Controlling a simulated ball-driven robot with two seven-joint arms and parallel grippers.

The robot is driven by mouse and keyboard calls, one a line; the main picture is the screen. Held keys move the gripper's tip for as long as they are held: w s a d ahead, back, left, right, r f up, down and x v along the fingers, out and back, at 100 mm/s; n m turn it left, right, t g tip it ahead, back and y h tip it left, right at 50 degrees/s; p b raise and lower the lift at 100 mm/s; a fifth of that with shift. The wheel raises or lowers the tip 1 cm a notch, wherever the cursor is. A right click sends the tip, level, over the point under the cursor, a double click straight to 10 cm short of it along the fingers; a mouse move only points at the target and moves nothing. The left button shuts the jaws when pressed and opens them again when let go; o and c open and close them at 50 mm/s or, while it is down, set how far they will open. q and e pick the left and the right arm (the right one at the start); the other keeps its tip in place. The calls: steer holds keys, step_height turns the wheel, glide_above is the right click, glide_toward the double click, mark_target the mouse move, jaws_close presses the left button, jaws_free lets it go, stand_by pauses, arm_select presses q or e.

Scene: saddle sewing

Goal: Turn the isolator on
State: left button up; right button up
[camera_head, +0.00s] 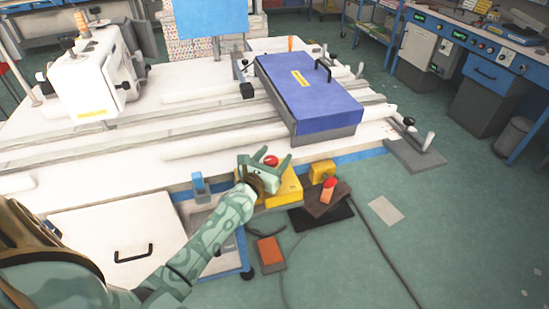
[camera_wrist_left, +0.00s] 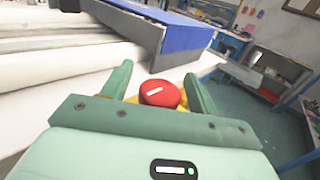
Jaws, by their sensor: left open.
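The isolator is a round red knob (camera_head: 271,160) with a white bar mark, on a yellow box (camera_head: 286,190) at the front edge of the sewing table. In the left wrist view the red knob (camera_wrist_left: 160,93) sits between the two green fingers, with a gap to the right finger; contact with the left one is unclear. My left gripper (camera_head: 265,158) is open at the knob, its fingers to either side of it. The gripper hides part of the yellow box. My right gripper is not in view.
The white table (camera_head: 110,195) carries a blue-topped block (camera_head: 308,88) and a white sewing machine (camera_head: 95,75). Another yellow box (camera_head: 322,172) and an orange-red knob (camera_head: 329,184) are right of the gripper. A pedal (camera_head: 269,251) and cables lie on the green floor.

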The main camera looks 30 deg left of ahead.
arm_select(q)
steer(key=shift+w, duration=0.2)
jaws_close()
steer(key=shift+r, duration=0.1)
